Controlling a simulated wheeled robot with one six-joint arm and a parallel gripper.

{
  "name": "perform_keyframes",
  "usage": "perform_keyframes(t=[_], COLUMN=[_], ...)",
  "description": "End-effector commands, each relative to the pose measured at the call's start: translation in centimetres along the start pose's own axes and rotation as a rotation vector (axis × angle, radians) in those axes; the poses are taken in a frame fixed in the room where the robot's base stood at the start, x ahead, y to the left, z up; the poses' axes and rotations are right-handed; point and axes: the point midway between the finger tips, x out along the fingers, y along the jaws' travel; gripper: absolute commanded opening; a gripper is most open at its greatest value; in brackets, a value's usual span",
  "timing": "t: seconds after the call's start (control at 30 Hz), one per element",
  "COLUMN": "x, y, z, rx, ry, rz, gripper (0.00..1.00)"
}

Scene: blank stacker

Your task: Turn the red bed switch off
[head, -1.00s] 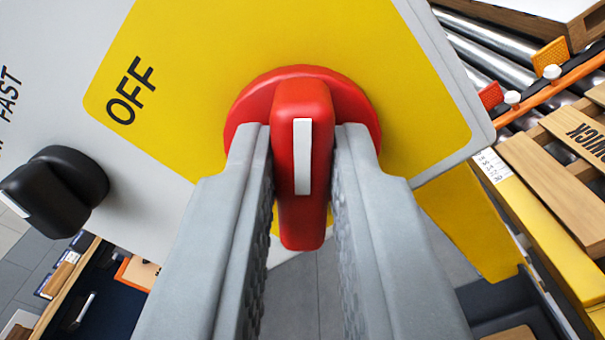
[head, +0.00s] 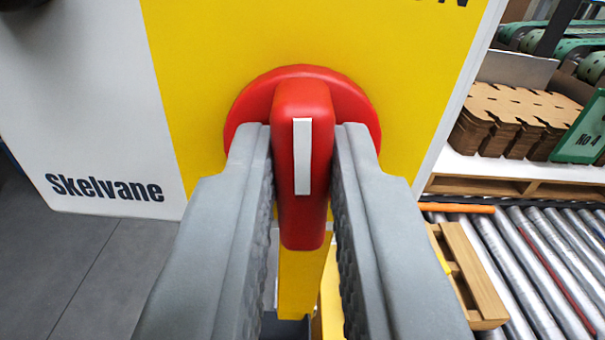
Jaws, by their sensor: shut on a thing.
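The red bed switch (head: 303,215) is a red knob with a white mark, on a round red base (head: 250,102) on a yellow panel area (head: 190,60). It is in the middle of the head view. My gripper (head: 303,160) is shut on the knob, with one grey finger on each side. The white mark points straight up in the picture, and the panel stands nearly upright. Part of a word, seemingly ending in "N", shows at the top right edge of the panel. The OFF label is not in view.
The white panel part (head: 90,110) reads "Skelvane" at left. At right are a roller conveyor (head: 530,265), a wooden pallet piece (head: 470,275) and stacked cardboard (head: 510,120). Grey floor (head: 80,260) is clear at lower left.

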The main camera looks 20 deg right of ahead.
Motion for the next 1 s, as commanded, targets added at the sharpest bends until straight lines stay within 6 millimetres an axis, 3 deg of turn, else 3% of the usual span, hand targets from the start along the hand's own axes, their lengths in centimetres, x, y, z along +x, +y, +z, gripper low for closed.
perform_keyframes(t=[0.6,1.0], x=[-0.03,-0.03], y=[-0.33,-0.42], z=[0.2,0.28], rx=[-0.536,-0.7], ry=[-0.002,-0.002], rz=[-0.001,-0.001], gripper=[0.0,0.0])
